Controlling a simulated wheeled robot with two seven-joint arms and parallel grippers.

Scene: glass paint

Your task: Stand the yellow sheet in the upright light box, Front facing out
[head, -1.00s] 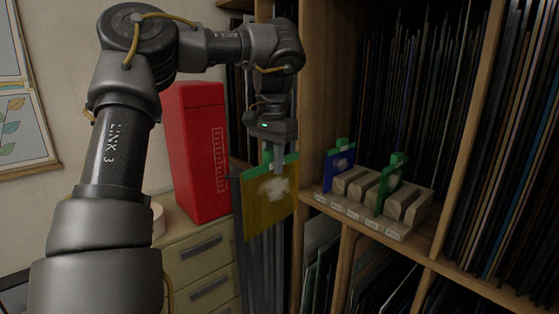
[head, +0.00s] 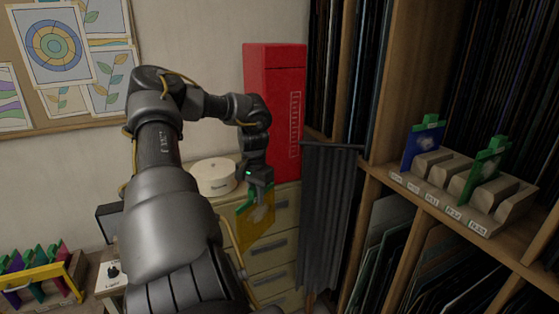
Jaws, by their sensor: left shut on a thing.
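My left gripper (head: 260,190) is shut on the top of the yellow sheet (head: 250,230), which hangs below it in front of the drawers. The sheet has a green top edge and a pale blotch on the face I see. I cannot read any Front mark. A dark upright panel (head: 106,220) shows left of my arm, above a small box with a black knob, labelled Light (head: 108,280). This may be the upright light box, but my arm hides much of it. My right gripper is not in view.
A red case (head: 274,90) and a white round container (head: 213,176) stand on the drawer unit (head: 270,255). A grey cloth (head: 328,205) hangs beside it. A slotted rack (head: 480,222) on the right shelf holds blue and green sheets. Another rack (head: 62,275) with coloured sheets is lower left.

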